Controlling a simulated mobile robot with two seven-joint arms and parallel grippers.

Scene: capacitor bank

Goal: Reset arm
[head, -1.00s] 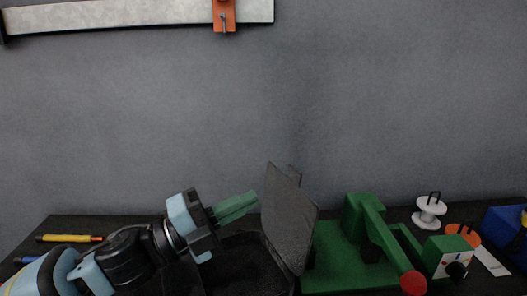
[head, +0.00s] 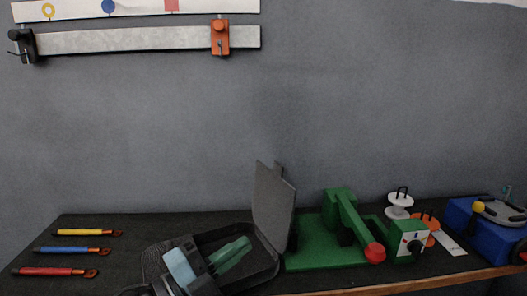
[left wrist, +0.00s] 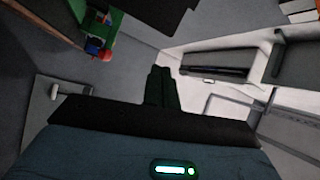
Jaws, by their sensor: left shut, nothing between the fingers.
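My left gripper (head: 229,255) shows at the lower middle of the head view, light blue with green fingers. Its fingers are together with nothing between them. In the head view it overlaps an open black case (head: 262,262) whose grey lid (head: 273,210) stands up at the right. The left wrist view shows the closed fingers (left wrist: 160,88), dark, pointing away over the room. I cannot tell its height over the case. My right gripper is in neither view.
Yellow (head: 82,232), blue (head: 68,250) and red (head: 48,271) handled tools lie at the bench's left. A green press-like device (head: 345,225) with a red knob stands right of the case. Beyond it are a white spool (head: 399,200) and a blue box (head: 480,222). A metal rail (head: 130,39) hangs on the wall.

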